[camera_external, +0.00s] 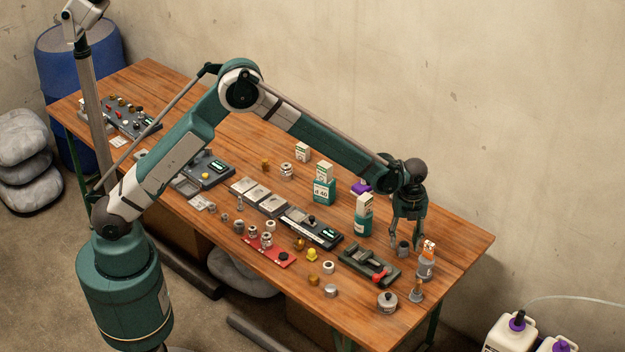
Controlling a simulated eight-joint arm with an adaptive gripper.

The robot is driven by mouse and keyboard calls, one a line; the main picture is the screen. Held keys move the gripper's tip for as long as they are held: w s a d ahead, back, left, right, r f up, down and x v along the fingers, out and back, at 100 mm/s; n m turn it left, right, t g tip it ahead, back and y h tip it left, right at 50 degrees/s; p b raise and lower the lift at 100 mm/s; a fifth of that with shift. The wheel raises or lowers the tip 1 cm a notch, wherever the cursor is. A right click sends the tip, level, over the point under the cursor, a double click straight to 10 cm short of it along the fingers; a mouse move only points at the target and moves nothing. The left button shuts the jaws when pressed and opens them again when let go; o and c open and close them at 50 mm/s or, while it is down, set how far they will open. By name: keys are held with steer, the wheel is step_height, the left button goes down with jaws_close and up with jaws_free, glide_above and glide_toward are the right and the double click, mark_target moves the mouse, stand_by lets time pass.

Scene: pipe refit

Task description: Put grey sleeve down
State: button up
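A small dark grey cylinder (403,248), which looks like the grey sleeve, stands on the wooden table near its right end. My gripper (406,243) points down right above it. Its two fingers look spread, one on each side of the cylinder, with a small gap on the right. Contact on the left side is too small to make out. The upper end of the cylinder is close between the fingertips.
A grey fitting with an orange-white top (426,262) stands close right of the gripper. A teal-white bottle (363,215) stands to the left. A dark vise-like fixture with a red part (370,266) lies in front. The table's far right corner (468,240) is clear.

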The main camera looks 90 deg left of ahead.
step_height(320, 180, up, 9)
steer(key=shift+p, duration=0.35)
stand_by(0.5)
steer(key=shift+r, duration=0.15)
steer(key=s+d+r+n+t, duration=0.2)
steer(key=s+d+r+n, duration=0.2)
steer(key=s+r, duration=0.8)
steer(key=s+d+r+n+t, duration=0.1)
steer(key=s+d+r+n, duration=0.3)
steer(key=s+r, duration=0.85)
steer(key=s+d+f+n+t, duration=0.1)
steer(key=s+n, duration=0.4)
steer(key=s, duration=0.9)
steer(key=s+d+f+n+t, duration=0.2)
steer(key=s+n, duration=0.3)
steer(key=s, duration=0.9)
steer(key=shift+s+d+t, duration=0.3)
steer(key=shift+d+t, duration=0.15)
steer(key=shift+t, duration=0.15)
